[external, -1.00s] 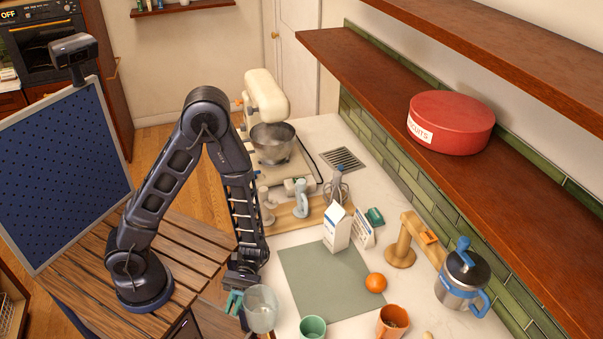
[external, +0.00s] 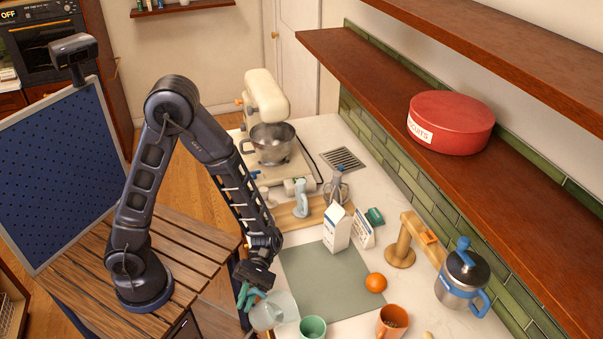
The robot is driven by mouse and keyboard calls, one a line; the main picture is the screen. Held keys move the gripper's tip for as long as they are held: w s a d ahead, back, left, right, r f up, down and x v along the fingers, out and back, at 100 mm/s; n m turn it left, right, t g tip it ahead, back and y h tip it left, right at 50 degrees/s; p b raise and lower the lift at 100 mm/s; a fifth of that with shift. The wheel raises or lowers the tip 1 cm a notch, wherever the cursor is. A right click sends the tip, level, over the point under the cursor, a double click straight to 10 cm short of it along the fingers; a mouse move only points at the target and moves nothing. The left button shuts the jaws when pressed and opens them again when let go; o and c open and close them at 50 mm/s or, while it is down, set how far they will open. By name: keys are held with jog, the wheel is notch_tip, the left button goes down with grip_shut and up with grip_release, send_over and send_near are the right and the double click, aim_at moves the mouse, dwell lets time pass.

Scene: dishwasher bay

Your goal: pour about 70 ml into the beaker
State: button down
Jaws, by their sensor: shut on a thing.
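My gripper (external: 250,297), with teal fingers, is shut on a clear glass vessel (external: 268,314) at the bottom of the external view. The vessel is tilted, with its wide end towards the right. I cannot tell how much liquid is in it, and no stream shows. A green cup (external: 312,328) stands just right of the vessel, cut off by the lower picture edge. An orange mug (external: 391,322) with something brownish inside stands further right. I cannot tell which vessel is the beaker.
A grey-green mat (external: 330,285) lies on the counter, with an orange (external: 376,283) on its right side. A white carton (external: 337,228) stands at its back edge. A wooden stand (external: 402,245), a blue-banded jug (external: 463,283) and a stand mixer (external: 268,125) are around it.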

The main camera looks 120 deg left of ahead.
aim_at(257, 304)
jog(key=w+r+n, duration=0.2)
jog(key=r, duration=0.1)
jog(key=shift+g, duration=0.3)
jog(key=shift+w+a+r+n+y, duration=0.1)
jog(key=shift+w+r+n, duration=0.15)
jog(key=shift+r+n, duration=0.15)
jog(key=shift+w+d+r+n+y, duration=0.1)
jog(key=shift+w+r+n, duration=0.15)
jog(key=shift+r, duration=0.25)
jog(key=shift+w+a+r+n+y, duration=0.1)
jog(key=shift+w+r+n, duration=0.15)
jog(key=shift+r+n, duration=0.15)
jog(key=shift+w+r+n+g, duration=0.3)
jog(key=shift+w+r+n, duration=0.15)
jog(key=shift+r, duration=0.2)
jog(key=shift+w+r+n, duration=0.4)
jog(key=shift+r+n, duration=0.1)
jog(key=shift+w+a+r+n+g+p, duration=0.15)
jog(key=shift+w+r+n+g+p, duration=0.25)
jog(key=shift+w, duration=0.45)
dwell(0.7)
